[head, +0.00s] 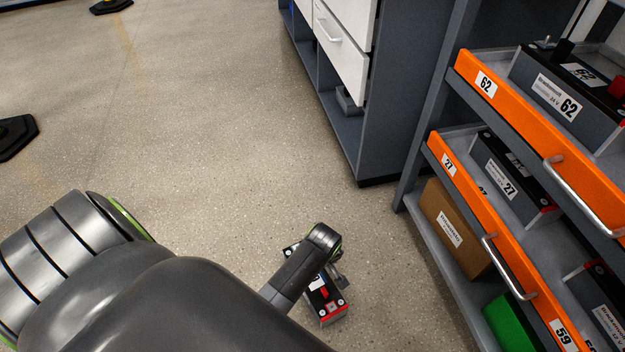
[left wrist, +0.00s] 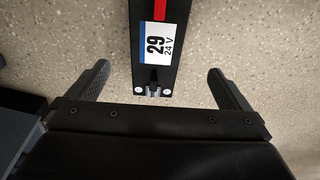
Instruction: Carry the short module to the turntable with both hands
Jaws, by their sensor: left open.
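The short module (head: 328,299) is a dark block with red and white parts on top, seen against the floor low in the head view, partly hidden by my left arm. I cannot tell what supports it. In the left wrist view the module (left wrist: 180,70) shows a label reading 29, 24 V, and a red strip. My left gripper (left wrist: 158,78) is open, with one finger on each side of the module's near end and gaps between. In the head view the left gripper (head: 337,275) is small and partly hidden beside the module. My right gripper and the turntable are not in view.
A rack on the right has orange-fronted trays (head: 520,125) with metal handles holding modules marked 62 and 27. A cardboard box (head: 453,228) and a green box (head: 508,322) are below. A grey cabinet (head: 392,95) stands behind. Open floor (head: 200,110) lies to the left, with black bases (head: 14,135) at its edge.

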